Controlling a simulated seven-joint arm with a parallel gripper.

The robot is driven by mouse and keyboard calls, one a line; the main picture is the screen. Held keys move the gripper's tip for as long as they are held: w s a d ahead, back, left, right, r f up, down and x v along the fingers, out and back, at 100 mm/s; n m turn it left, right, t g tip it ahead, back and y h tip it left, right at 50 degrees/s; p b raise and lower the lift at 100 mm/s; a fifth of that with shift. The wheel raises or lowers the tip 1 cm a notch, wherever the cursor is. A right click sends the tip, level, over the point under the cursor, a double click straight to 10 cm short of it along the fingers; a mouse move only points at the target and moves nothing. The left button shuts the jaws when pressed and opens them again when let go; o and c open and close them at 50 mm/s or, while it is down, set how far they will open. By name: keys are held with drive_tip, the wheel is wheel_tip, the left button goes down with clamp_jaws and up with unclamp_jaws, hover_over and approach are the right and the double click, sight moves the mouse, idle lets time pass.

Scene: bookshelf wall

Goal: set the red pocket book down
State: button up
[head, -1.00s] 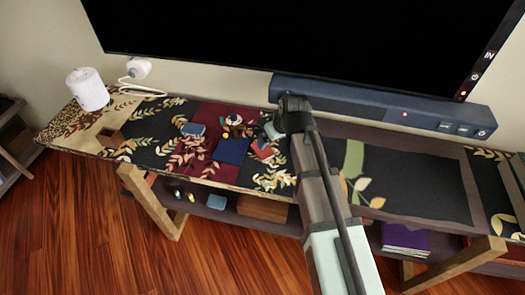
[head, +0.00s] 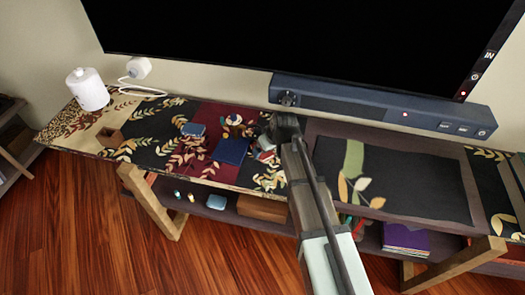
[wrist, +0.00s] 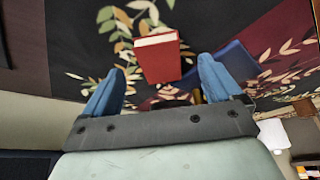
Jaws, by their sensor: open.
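The red pocket book (wrist: 158,58) rests on the dark leaf-patterned runner in the wrist view, its red cover and pale page edge showing. My gripper (wrist: 160,66) is open, with one blue finger on each side in the picture and the book between and just beyond the tips. I cannot tell whether a finger touches it. In the head view my gripper (head: 268,143) is low over the runner, and my wrist and fingers hide much of the red book.
A dark blue book (head: 231,150) lies just left of my gripper. The soundbar (head: 390,112) runs along the wall behind.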

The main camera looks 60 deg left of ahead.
sight(269, 155)
drive_tip(key=x, duration=0.4)
drive_tip(key=shift+w+a, duration=0.1)
drive_tip(key=shift+c, duration=0.2)
drive_tip(key=c, duration=1.2)
drive_tip(key=shift+r, duration=0.15)
